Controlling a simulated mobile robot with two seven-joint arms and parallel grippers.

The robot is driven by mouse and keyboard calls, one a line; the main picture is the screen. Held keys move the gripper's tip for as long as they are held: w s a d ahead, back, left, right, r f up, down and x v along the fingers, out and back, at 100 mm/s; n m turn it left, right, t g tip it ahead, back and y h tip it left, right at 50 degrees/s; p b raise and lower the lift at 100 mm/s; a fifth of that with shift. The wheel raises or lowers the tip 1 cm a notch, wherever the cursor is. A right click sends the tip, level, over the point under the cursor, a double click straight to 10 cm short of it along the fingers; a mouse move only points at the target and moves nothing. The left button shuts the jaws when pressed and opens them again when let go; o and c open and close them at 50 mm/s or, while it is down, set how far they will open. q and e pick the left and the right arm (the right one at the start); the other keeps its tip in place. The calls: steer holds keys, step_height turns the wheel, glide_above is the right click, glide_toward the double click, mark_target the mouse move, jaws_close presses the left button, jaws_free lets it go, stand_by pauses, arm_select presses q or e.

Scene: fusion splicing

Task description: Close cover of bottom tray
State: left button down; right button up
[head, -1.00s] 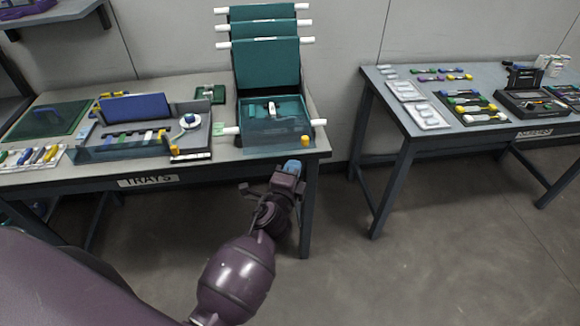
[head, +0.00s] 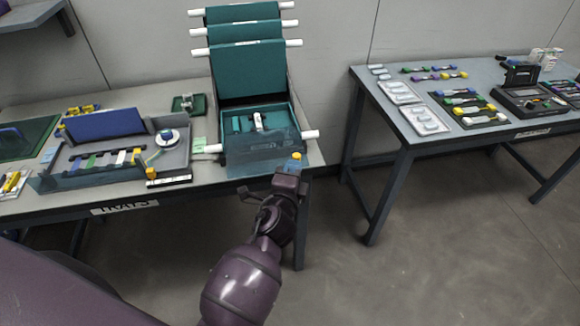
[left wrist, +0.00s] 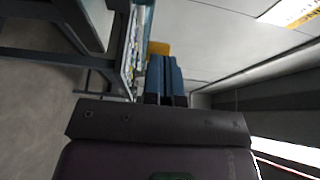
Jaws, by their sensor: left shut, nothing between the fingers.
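The bottom tray (head: 232,158) is the lowest of a stack of teal trays on the left table. Its inside, with a white part in it, lies open to view. A see-through cover sheet (head: 310,154) lies at its front and right, over the table's front edge. A yellow tab (head: 296,156) stands near its front edge; a yellow piece also shows in the left wrist view (left wrist: 158,48). My left gripper (head: 292,167) is shut and empty, its blue fingertips just before the tab. Contact cannot be told. My right gripper is out of view.
Upper teal trays (head: 245,66) with white end rods stand tilted up behind the bottom tray. A grey splice tray (head: 170,160) with a blue lid stands to the left. Another table (head: 395,150) with parts stands right, across open floor.

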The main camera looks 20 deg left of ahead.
mark_target(283, 141)
arm_select(q)
steer(key=shift+w, duration=0.2)
stand_by(0.4)
steer(key=w+a, duration=0.2)
steer(key=w, duration=0.1)
steer(key=w+a, duration=0.2)
steer(key=w, duration=0.1)
steer(key=w+a, duration=0.2)
steer(key=w, duration=0.1)
steer(key=shift+w+a, duration=0.3)
steer(key=shift+w, duration=0.05)
steer(key=shift+a+r, duration=0.1)
steer(key=shift+r, duration=0.05)
steer(key=shift+s, duration=0.1)
